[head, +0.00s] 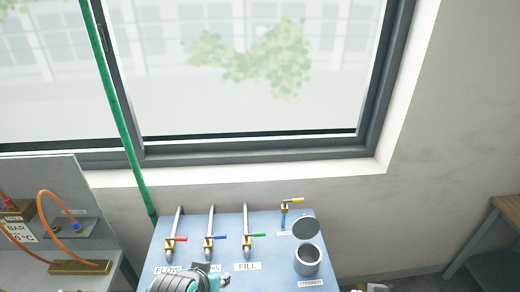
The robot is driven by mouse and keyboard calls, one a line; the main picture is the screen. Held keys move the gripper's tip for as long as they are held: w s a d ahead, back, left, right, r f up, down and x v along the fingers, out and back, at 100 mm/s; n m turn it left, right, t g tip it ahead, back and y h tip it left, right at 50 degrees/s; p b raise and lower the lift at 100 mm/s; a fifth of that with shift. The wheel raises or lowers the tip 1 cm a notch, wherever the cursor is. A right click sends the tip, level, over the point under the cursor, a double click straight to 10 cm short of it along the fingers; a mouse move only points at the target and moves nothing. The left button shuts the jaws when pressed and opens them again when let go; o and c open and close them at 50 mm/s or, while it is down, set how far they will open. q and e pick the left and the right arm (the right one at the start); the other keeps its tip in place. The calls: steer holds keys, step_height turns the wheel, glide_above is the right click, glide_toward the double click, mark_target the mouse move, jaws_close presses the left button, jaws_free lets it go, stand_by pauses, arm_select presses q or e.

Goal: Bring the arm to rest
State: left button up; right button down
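Part of my own arm, dark grey and teal, shows at the bottom edge in the head view, in front of the blue panel (270,222). It covers part of the panel's label row. A small pale part, perhaps also mine, shows at the bottom edge right of the panel. No fingertips of either gripper can be made out. I cannot see whether either holds anything.
The panel carries a red-handled valve (175,240), a blue-handled valve (213,239), a green-handled valve (251,236), a yellow-handled tap (290,202) and an open-lidded metal strainer (307,260). A green pipe (125,125) rises at left. A wooden table (507,212) stands right.

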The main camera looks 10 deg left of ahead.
arm_select(q)
step_height(320, 180, down, 19)
steer(key=b, duration=1.8)
steer(key=shift+f, duration=0.15)
steer(key=shift+r+p, duration=0.25)
steer(key=shift+p, duration=0.05)
steer(key=shift+c, duration=0.5)
